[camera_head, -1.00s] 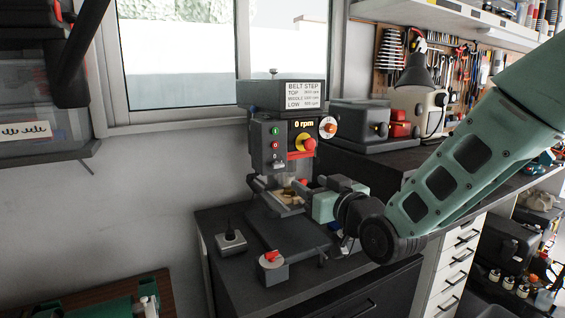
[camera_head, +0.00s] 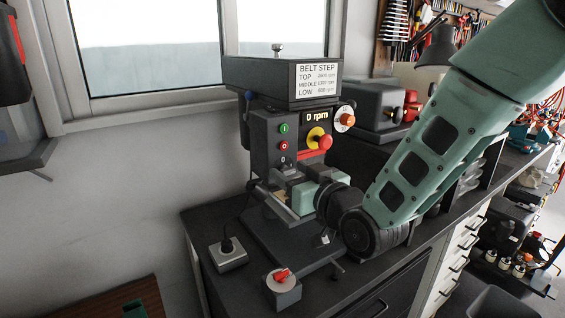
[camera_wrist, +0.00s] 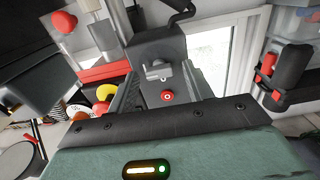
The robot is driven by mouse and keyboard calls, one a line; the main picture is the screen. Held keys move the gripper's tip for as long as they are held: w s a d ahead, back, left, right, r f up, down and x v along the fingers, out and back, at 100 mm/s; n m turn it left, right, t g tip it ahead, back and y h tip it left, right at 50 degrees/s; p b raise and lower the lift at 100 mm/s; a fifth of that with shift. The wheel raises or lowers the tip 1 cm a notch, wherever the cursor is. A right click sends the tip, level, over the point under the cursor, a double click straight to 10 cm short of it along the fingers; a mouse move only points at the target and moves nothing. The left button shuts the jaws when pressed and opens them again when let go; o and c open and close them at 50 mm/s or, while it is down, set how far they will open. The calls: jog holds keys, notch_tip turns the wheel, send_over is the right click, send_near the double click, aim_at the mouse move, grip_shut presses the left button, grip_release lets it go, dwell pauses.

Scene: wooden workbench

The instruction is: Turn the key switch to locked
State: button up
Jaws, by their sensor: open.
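The key switch (camera_wrist: 157,71) is a small grey key-like piece on the drill press's dark control box (camera_wrist: 150,48), seen in the wrist view beside the red button (camera_wrist: 167,96). My gripper (camera_wrist: 158,76) is open, with one dark finger on each side of the key. I cannot tell whether either finger touches it. In the head view my gripper (camera_head: 288,177) is just below the control box (camera_head: 264,143), under its green button (camera_head: 283,128) and red button (camera_head: 284,146). It hides most of the key there, so the switch position is unclear.
The speed display (camera_head: 317,116) reads 0 rpm. A red knob on yellow (camera_head: 320,139) sticks out right of the box. A grey box with a black stem (camera_head: 229,254) and a red-handled switch box (camera_head: 283,288) stand on the bench (camera_head: 205,222).

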jog(key=shift+w+a, duration=0.1)
jog(key=shift+w, duration=0.05)
jog(key=c, duration=1)
